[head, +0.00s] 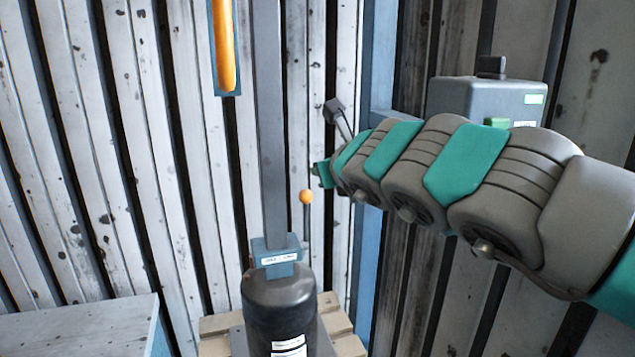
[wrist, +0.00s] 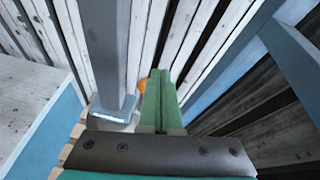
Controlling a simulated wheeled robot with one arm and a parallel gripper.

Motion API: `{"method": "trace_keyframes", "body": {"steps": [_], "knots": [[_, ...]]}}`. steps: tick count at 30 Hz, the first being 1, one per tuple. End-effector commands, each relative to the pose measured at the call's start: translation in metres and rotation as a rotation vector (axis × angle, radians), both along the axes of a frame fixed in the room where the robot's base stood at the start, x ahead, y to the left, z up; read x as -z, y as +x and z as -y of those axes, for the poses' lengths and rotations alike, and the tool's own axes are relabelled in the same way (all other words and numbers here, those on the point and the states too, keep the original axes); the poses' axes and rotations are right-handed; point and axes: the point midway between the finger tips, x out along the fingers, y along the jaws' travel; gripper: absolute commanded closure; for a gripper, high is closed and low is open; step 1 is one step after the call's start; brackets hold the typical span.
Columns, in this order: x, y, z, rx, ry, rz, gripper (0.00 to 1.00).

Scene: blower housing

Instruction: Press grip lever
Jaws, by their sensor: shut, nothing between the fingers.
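A thin upright lever with an orange ball knob (head: 306,197) stands beside the grey post, behind the black cylinder. In the wrist view an orange patch, apparently this knob (wrist: 143,86), shows just left of the finger ends and is partly hidden by them. My gripper (head: 320,172) is to the right of the knob and a little higher in the head view. Its green fingers (wrist: 158,78) are shut together with nothing between them. I cannot tell whether they touch the knob. No part in view is marked as the grip lever.
A grey post (head: 270,120) rises from a blue collar (head: 276,256) on a black cylinder (head: 280,310), above a wooden pallet (head: 345,335). An orange bar (head: 224,50) hangs on the corrugated wall. A grey box (head: 480,97) is behind my arm. A pale block (head: 80,325) fills the lower left.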

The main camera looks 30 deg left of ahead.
Motion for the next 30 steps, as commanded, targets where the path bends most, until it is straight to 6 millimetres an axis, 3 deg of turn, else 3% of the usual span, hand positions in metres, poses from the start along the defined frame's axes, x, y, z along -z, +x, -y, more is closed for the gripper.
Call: {"method": "trace_keyframes", "body": {"steps": [6, 13, 30], "knots": [[-0.032, -0.004, 0.004, -0.002, 0.003, -0.001, 1.00], [-0.054, -0.006, 0.009, -0.003, 0.000, -0.001, 1.00], [-0.062, -0.006, 0.012, 0.000, -0.002, -0.002, 1.00]]}}
